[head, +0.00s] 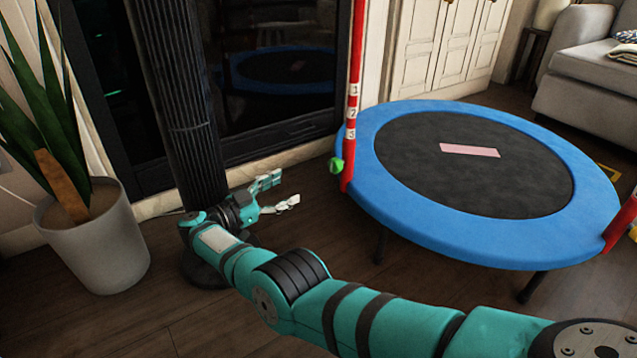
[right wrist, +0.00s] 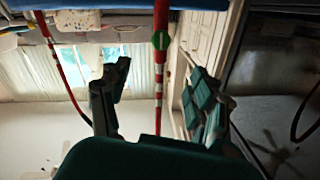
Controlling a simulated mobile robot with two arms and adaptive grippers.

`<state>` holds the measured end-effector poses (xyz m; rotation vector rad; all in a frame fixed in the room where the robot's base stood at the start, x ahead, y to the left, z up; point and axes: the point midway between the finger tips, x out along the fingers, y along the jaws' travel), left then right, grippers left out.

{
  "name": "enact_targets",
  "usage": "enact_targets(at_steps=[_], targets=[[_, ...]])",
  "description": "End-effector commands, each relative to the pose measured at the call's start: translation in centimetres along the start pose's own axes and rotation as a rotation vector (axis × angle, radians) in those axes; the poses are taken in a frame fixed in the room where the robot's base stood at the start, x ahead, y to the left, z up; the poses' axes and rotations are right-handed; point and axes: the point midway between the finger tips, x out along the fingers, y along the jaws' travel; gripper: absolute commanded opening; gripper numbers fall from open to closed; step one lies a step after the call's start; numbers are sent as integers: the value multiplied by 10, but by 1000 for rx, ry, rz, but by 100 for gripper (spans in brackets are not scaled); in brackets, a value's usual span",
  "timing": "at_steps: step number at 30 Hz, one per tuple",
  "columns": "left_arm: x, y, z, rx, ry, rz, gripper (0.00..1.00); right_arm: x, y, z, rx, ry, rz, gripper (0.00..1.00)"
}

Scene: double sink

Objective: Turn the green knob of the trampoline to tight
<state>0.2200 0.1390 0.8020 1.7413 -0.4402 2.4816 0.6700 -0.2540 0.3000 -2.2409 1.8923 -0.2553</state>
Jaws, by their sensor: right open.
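The trampoline (head: 410,205) has a blue padded rim and a dark mat, and stands at the right of the head view. Its red post (head: 353,80) rises from the left side of the rim and carries white bands marked 1, 2 and 3. The green knob (head: 337,165) sits low on this post, below the bands. In the right wrist view the green knob (right wrist: 160,41) shows on the red post, beyond the fingers. My right gripper (head: 285,190) is open and empty, left of the knob and apart from it. My left gripper is not in view.
A potted plant (head: 95,240) stands at the far left. A dark ribbed column (head: 190,110) stands behind my right gripper, before a dark glass door. A second red post (head: 622,222) is at the right rim. A grey sofa (head: 590,85) is at the back right.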

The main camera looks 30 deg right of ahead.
Motion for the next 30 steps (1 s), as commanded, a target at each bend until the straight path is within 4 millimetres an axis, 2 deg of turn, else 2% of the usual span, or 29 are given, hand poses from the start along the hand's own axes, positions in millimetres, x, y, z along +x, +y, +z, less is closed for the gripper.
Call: enact_targets(at_steps=[1, 5, 12, 16, 19, 24, 30], targets=[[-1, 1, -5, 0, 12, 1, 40, 1, 1, 1, 0, -1, 8, 62], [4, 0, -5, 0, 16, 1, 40, 11, 1, -2, -2, 0, 13, 62], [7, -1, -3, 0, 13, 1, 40, 58, 2, -2, -1, 3, 11, 62], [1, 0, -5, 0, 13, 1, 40, 87, 2, 0, 0, 3, 9, 62], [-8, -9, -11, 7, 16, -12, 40, 109, 3, 2, 0, 2, 9, 62], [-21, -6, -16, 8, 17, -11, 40, 142, 4, 2, 1, 2, 8, 62], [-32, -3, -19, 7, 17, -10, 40, 166, 3, 1, 0, 1, 8, 62]])
